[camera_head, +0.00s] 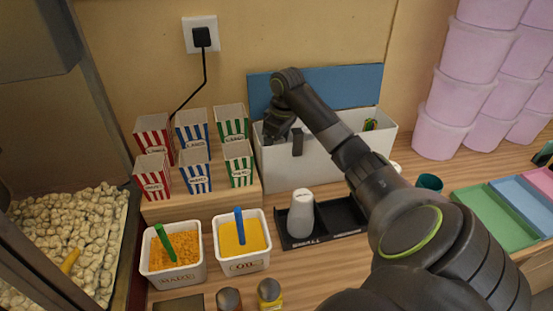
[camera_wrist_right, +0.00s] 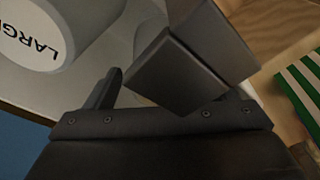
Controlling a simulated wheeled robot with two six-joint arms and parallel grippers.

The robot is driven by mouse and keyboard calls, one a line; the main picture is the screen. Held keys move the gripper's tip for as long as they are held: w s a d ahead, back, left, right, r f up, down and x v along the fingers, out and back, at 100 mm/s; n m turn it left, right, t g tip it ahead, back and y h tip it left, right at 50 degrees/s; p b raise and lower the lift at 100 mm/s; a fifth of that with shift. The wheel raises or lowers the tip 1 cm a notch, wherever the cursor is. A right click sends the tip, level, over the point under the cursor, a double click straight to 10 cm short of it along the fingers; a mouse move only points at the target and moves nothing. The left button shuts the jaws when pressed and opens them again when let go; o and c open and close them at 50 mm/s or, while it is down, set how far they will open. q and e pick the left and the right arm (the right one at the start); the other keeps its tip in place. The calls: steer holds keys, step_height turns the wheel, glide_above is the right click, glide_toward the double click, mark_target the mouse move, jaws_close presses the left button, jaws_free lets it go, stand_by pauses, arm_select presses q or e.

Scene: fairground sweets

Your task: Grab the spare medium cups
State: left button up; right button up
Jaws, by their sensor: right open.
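My right gripper (camera_head: 283,138) is open at the left end of a white bin (camera_head: 325,160). One finger is over the bin's inside and the other overlaps its front wall. The right wrist view shows both dark fingers (camera_wrist_right: 150,80) close up. A white cup labelled LARGE (camera_wrist_right: 45,35) lies beyond them at upper left, not held. A pale curved surface (camera_wrist_right: 150,35), perhaps another cup, shows partly between the fingers. No cup with a medium label is readable; the bin's inside is mostly hidden in the head view. My left gripper is not in view.
Striped popcorn boxes (camera_head: 195,175) stand on a wooden step left of the bin. Two tubs (camera_head: 243,262) of yellow contents are front left. Pink tubs (camera_head: 445,110) are stacked at right.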

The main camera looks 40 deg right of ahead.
steer(key=shift+w+f, duration=0.1)
steer(key=shift+f, duration=0.3)
steer(key=shift+c, duration=0.5)
steer(key=c, duration=1.2)
steer(key=shift+r, duration=0.15)
steer(key=shift+c, duration=0.2)
